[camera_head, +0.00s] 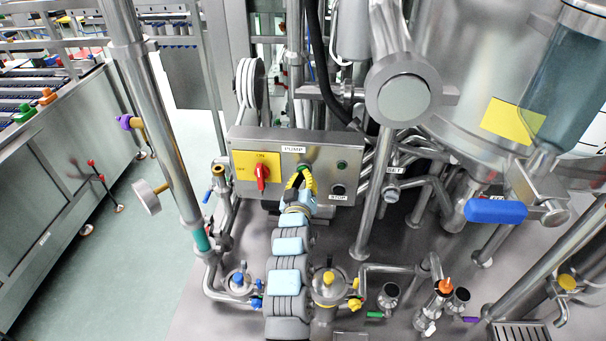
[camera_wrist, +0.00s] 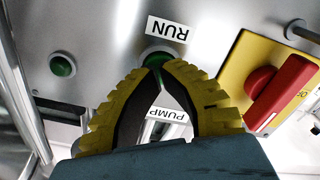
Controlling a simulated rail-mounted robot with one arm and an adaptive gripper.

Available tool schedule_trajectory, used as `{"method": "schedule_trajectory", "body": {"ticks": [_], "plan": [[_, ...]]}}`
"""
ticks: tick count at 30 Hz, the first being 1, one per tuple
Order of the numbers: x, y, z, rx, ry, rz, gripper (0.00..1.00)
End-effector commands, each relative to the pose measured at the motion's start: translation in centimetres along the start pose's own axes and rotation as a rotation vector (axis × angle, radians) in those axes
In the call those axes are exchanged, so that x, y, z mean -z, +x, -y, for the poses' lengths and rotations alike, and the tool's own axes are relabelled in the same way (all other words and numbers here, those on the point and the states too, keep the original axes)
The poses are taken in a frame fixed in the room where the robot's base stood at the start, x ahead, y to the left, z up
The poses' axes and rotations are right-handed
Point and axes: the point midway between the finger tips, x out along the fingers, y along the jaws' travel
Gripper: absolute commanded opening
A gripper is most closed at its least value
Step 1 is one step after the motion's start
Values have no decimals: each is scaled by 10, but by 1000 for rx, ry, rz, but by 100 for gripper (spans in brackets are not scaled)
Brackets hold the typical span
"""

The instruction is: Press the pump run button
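The steel control box (camera_head: 240,140) stands in the middle of the head view, with a PUMP label (camera_head: 293,149) on its front. In the wrist view the panel is upside down. A green button (camera_wrist: 153,54) sits just below the RUN label (camera_wrist: 172,30) there, partly hidden behind my fingertips. My gripper (camera_head: 301,172) has yellow ribbed fingers with their tips together and nothing held. It also shows in the wrist view (camera_wrist: 164,66), with the tips right in front of the green button. I cannot tell whether they touch it.
A red rotary switch (camera_head: 262,174) on a yellow plate is left of my gripper. A second green round part (camera_head: 342,165) and a dark button (camera_head: 338,188) by the STOP label (camera_head: 339,197) are to the right. Pipes and a steel tank surround the box.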

Motion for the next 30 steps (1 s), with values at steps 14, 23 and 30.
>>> {"method": "schedule_trajectory", "body": {"ticks": [14, 23, 30], "plan": [[0, 1, 0, 0, 0, 0, 0], [0, 4, 0, 0, 0, 0, 0], [0, 6, 0, 0, 0, 0, 0]]}}
